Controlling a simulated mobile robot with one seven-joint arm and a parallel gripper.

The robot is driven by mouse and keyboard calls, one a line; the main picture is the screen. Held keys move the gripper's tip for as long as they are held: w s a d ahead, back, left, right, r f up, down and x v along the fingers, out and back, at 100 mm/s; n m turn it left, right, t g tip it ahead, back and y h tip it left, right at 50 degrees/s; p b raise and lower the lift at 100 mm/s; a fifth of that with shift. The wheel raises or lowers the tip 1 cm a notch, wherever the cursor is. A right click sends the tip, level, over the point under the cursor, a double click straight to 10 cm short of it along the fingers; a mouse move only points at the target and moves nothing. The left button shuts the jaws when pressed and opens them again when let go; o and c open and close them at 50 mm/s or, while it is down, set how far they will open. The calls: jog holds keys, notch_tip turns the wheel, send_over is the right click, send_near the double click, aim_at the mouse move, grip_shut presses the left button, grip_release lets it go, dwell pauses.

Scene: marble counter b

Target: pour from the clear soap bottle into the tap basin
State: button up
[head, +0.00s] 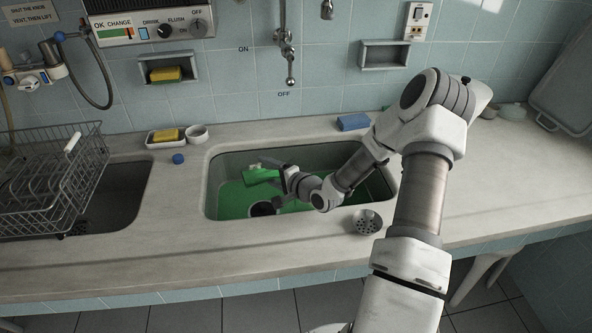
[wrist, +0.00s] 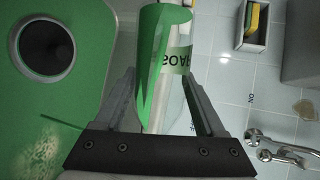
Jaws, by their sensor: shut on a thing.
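The clear soap bottle (head: 262,175), with green liquid inside, lies tipped over nearly sideways inside the opening of the tap basin (head: 235,159). My gripper (head: 284,174) is shut on it. In the wrist view, the bottle (wrist: 178,85) sits between both fingers of my gripper (wrist: 160,100); green liquid fills its left side, the right side is clear, and a SOAP label shows. The bottle's mouth cannot be made out. The basin's floor is green, with a dark round drain (wrist: 42,45) to the left of the bottle in the wrist view.
The tap (head: 289,70) hangs on the wall behind the basin. A wire rack (head: 50,185) stands at the left sink. A metal strainer (head: 367,221) lies at the basin's front right edge. A blue sponge (head: 353,122) and a soap dish (head: 165,138) sit behind it.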

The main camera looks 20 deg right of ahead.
jog(key=shift+r, duration=0.25)
dwell(1.2)
jog(key=shift+a+f+b, duration=0.15)
jog(key=shift+f+b, duration=0.25)
jog(key=shift+f, duration=0.15)
jog(key=shift+f+n+h+b, duration=0.25)
jog(key=shift+n+h+b, duration=0.15)
jog(key=shift+n, duration=0.2)
jog(key=shift+r+g+h, duration=0.2)
jog(key=shift+g+h, duration=0.1)
jog(key=shift+n, duration=0.3)
